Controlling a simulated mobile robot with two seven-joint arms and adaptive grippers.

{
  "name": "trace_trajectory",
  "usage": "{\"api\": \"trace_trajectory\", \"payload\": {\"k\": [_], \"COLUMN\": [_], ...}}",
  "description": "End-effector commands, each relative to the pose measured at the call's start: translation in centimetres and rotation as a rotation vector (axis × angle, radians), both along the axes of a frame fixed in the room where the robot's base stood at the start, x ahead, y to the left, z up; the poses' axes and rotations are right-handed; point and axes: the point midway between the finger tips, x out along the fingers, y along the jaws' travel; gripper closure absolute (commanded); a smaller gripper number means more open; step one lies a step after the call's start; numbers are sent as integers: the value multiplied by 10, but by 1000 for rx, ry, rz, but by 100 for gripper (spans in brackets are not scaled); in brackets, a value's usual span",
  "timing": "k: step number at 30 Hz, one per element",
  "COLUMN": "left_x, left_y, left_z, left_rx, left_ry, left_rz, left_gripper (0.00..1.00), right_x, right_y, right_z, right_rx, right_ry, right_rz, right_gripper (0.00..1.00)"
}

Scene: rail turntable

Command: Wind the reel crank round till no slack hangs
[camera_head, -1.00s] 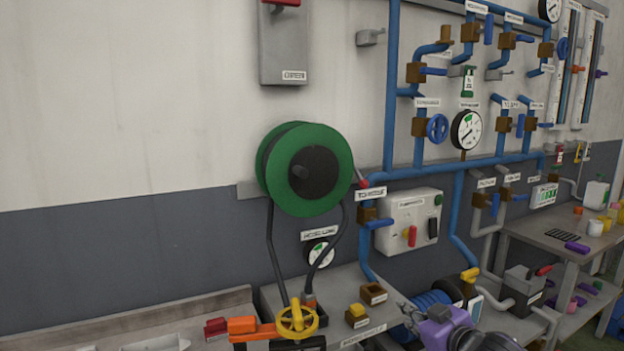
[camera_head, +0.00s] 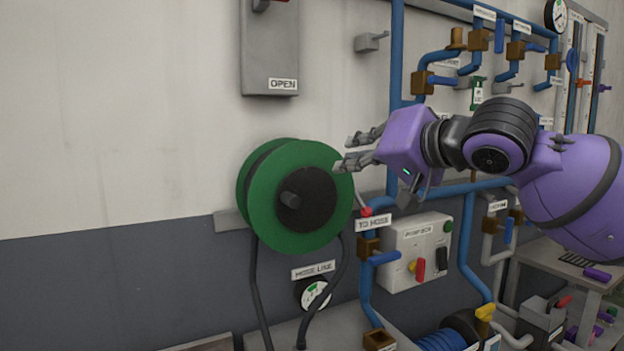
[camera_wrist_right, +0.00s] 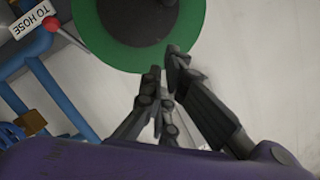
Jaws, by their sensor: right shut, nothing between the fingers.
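The green reel (camera_head: 262,215) with a dark hub is mounted on the wall left of the middle in the head view. Dark hose (camera_head: 257,290) hangs from both sides of the reel. My right gripper (camera_head: 343,152) is at the reel's upper right rim, fingers pointing left, shut and empty. In the right wrist view the fingertips (camera_wrist_right: 165,70) lie in front of the lower edge of the green reel (camera_wrist_right: 118,50). I cannot tell whether they touch it. My left gripper is not in view.
A red-knobbed lever (camera_head: 366,211) and blue pipes (camera_head: 467,240) stand right of the reel. The grey pump box (camera_head: 415,250) is below my right arm. A grey box labelled OPEN (camera_head: 270,50) hangs above the reel. The wall to the left is bare.

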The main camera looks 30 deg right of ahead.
Motion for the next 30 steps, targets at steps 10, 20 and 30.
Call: {"api": "trace_trajectory", "payload": {"k": [10,20,30], "left_x": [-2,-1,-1], "left_y": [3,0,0], "left_z": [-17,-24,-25], "left_rx": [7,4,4], "left_ry": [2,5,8], "left_rz": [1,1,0], "left_gripper": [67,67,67], "right_x": [71,84,84], "right_y": [5,27,32], "right_z": [-20,-46,-48], "right_rx": [-9,-5,-3], "right_ry": [9,4,0], "right_rz": [-5,0,-1], "right_gripper": [100,100,100]}}
